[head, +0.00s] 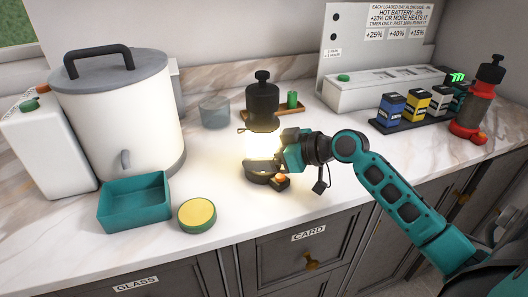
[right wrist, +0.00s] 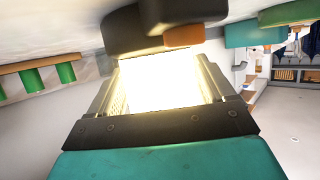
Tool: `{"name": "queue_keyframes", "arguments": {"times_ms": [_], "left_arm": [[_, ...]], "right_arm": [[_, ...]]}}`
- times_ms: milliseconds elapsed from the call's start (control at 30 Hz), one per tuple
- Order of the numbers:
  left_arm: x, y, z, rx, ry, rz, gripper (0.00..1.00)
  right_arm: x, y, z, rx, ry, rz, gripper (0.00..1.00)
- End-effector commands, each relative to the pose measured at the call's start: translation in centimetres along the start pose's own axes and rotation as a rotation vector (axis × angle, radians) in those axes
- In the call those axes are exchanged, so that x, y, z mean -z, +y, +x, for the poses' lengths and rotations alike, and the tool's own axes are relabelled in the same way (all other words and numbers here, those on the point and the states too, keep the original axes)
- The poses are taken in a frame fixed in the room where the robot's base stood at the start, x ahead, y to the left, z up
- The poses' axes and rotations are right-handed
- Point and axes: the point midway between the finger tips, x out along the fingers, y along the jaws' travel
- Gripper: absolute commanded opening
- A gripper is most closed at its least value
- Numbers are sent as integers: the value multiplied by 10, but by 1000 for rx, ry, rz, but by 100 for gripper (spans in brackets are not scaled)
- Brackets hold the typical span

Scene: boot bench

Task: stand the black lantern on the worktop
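The black lantern stands upright near the middle of the worktop (head: 330,185). Its black cap (head: 262,98) is on top, its glass (head: 262,146) glows brightly, and its dark base (head: 256,177) has an orange knob. My right gripper (head: 268,163) reaches it from the right, at the lower glass. In the right wrist view the two fingers (right wrist: 162,88) lie against both sides of the glowing glass, with the base (right wrist: 150,25) above it. The glare hides the exact contact. I cannot tell whether the base touches the worktop. My left gripper is out of view.
A teal bin (head: 135,205) and a yellow-topped round tin (head: 197,215) are at the front left, before a large white pot (head: 118,115). Batteries (head: 415,105) and a red lantern (head: 474,105) stand right.

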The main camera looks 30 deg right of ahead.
Motion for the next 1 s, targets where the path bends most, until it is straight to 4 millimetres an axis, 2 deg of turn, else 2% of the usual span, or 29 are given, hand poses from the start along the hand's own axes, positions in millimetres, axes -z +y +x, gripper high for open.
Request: {"name": "queue_keyframes", "arguments": {"times_ms": [33, 167, 433, 533, 1000], "left_arm": [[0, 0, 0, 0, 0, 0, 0], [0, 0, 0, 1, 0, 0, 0], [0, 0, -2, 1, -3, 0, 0], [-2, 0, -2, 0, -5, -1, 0], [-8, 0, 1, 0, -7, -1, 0]], "right_arm": [[0, 0, 0, 0, -1, 0, 88], [0, 0, 0, 0, -1, 0, 100], [2, 0, -1, 0, -1, 0, 100], [0, 0, -8, -1, -3, 0, 100], [0, 0, -93, 1, -4, 0, 100]]}}
